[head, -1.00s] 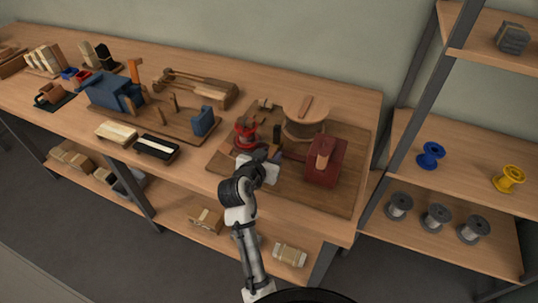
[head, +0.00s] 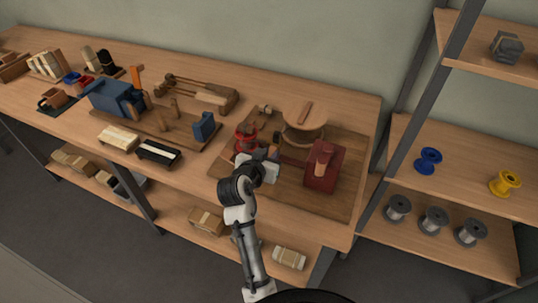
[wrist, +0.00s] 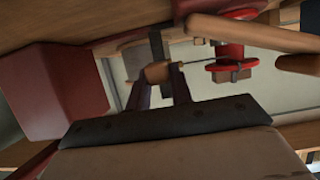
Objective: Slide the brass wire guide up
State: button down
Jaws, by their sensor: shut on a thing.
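The brass wire guide (wrist: 157,71) is a small tan-gold block on a dark upright post (wrist: 157,45) in the wrist view. My gripper (wrist: 161,80) is shut on it, with one dark finger at each side. In the head view my gripper (head: 272,158) is low over the board, between the red spool (head: 246,138) and the dark red block (head: 323,167). My gripper and wrist largely hide the guide there. The red spool also shows in the wrist view (wrist: 229,52), with a thin wire running from it towards the guide.
A round wooden drum (head: 304,124) stands behind my gripper on the wooden board (head: 338,207). The dark red block also shows close at left in the wrist view (wrist: 50,92). A blue block (head: 204,126) stands on another board to the left. The board's front right is clear.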

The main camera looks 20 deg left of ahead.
jog(key=c, duration=1.4)
grip_release()
jog(key=shift+r, duration=0.35)
jog(key=shift+c, duration=0.2)
jog(key=shift+o, duration=1)
jog(key=shift+f, duration=0.1)
jog(key=b+v, duration=0.2)
jog(key=v, duration=1.1)
jog(key=shift+s+b, duration=0.35)
jog(key=shift+s, duration=0.05)
